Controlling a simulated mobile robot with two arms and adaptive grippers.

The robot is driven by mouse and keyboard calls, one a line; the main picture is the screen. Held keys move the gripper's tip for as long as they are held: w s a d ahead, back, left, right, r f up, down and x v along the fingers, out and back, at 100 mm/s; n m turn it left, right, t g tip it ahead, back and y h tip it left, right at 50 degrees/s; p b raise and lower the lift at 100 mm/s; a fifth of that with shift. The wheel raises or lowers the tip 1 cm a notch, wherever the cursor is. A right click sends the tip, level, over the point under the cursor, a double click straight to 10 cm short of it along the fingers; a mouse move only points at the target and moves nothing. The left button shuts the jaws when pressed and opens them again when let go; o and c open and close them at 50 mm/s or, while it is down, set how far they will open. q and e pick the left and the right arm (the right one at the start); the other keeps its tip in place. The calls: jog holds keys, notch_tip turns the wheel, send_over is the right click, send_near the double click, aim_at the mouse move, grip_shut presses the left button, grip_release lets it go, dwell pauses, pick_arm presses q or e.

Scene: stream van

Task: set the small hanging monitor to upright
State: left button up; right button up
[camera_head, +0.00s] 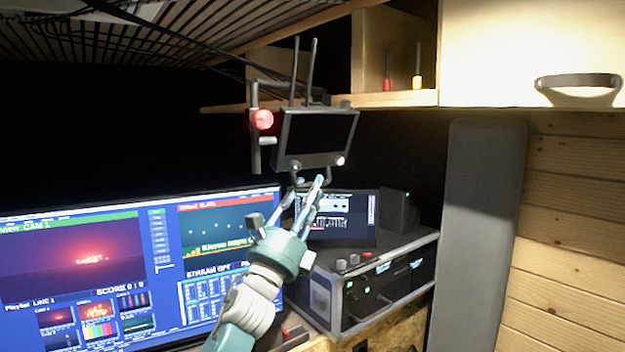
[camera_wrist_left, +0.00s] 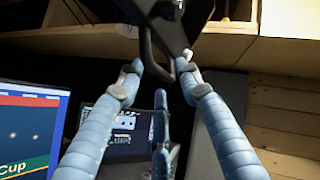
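The small hanging monitor (camera_head: 318,132) has a dark screen and hangs below the wooden shelf, with two antennas above it. It looks tilted in the head view. A thin dark loop handle (camera_head: 328,180) hangs below its lower edge; it also shows in the left wrist view (camera_wrist_left: 152,62). My left gripper (camera_head: 308,183) reaches up from below to this handle. In the left wrist view its fingers (camera_wrist_left: 161,68) are spread, with the handle's lower end between the tips. Whether a finger touches it I cannot tell. My right gripper is in neither view.
A large screen (camera_head: 75,260) stands at left. A smaller screen (camera_head: 338,215) and a dark equipment box (camera_head: 325,292) stand behind and right of my left gripper. A red lamp (camera_head: 262,119) sits left of the monitor. A grey panel (camera_head: 478,220) stands at right.

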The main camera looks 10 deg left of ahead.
pick_arm(q)
jog(key=shift+x, duration=1)
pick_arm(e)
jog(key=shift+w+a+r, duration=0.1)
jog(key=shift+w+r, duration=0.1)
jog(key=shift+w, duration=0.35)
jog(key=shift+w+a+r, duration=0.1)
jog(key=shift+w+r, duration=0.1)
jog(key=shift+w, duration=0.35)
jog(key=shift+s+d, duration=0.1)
